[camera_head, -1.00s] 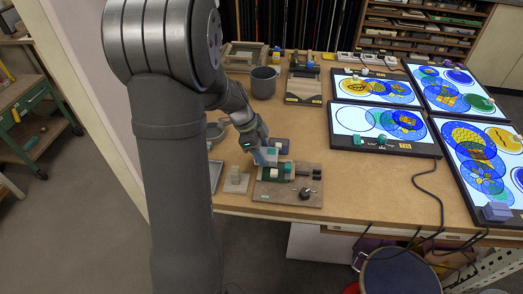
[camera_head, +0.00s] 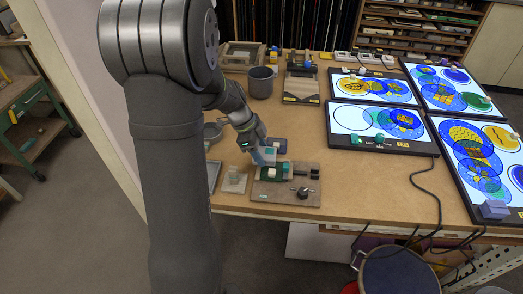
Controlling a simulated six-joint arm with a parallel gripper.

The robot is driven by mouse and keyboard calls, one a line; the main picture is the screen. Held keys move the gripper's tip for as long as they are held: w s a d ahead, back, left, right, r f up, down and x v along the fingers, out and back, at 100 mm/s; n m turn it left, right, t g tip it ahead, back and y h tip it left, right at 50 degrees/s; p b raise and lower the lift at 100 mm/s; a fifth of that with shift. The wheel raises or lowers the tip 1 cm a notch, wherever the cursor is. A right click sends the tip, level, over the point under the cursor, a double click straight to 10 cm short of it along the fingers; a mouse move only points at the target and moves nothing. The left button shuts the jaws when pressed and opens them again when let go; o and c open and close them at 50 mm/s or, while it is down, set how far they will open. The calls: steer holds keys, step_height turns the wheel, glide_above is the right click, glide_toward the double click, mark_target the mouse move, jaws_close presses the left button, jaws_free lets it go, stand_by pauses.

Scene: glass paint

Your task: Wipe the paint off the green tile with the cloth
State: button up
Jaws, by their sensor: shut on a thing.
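My gripper (camera_head: 257,148) is low over the near left part of the bench, just above the back left of a brown work board. It is shut on a small pale blue thing (camera_head: 265,157), which looks like the cloth.
The board (camera_head: 300,197) carries a clamp-like fixture and a dark round knob. Lit glass panels (camera_head: 382,129) fill the right side.

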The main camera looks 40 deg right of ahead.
steer(key=shift+s+d+f, duration=0.1)
steer(key=shift+s+d, duration=0.3)
steer(key=shift+s, duration=0.05)
steer(key=shift+w+a, duration=0.45)
steer(key=shift+a, duration=0.05)
steer(key=shift+s+d, duration=0.45)
steer(key=shift+d, duration=0.05)
steer(key=shift+r, duration=2.65)
